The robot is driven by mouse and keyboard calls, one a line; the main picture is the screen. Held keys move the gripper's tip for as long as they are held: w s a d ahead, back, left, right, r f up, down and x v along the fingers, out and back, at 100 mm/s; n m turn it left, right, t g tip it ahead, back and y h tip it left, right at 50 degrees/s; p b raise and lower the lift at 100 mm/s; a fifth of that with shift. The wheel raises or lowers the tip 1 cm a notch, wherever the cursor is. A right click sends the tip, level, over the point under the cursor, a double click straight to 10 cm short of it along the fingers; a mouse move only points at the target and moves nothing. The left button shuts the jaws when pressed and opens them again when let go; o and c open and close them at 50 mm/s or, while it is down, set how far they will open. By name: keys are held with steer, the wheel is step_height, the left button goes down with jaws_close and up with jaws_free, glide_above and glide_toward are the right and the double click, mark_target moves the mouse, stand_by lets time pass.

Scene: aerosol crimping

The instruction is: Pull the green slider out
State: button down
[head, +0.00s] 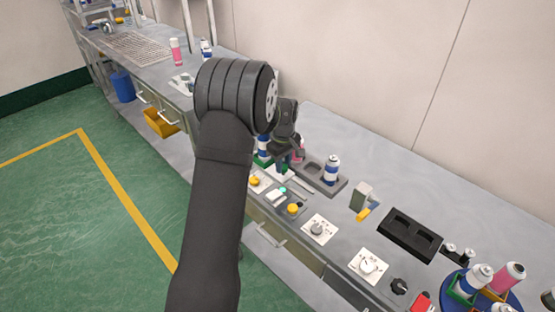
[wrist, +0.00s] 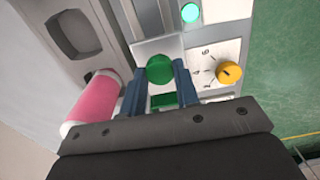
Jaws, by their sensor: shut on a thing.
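The green slider shows in the wrist view as a round green knob (wrist: 160,69) on a pale plate, with a green part below it. My gripper (wrist: 159,78) has its two blue fingers closed on either side of the knob. In the head view my gripper (head: 287,150) is low over the bench, and my arm and fingers largely hide the slider there. How far the slider is out cannot be told.
A pink can (wrist: 95,104) lies close to the left finger in the wrist view. A dial with a yellow knob (wrist: 229,73) and a lit teal button (wrist: 190,13) are to the right. A blue-and-white can (head: 332,170) stands in a grey holder. Bare bench lies behind.

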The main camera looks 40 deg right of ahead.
steer(key=s, duration=0.9)
steer(key=shift+s, duration=0.2)
steer(key=c, duration=1.1)
jaws_free()
steer(key=shift+s, duration=0.1)
steer(key=shift+r, duration=0.25)
step_height(320, 180, up, 17)
steer(key=shift+f, duration=0.1)
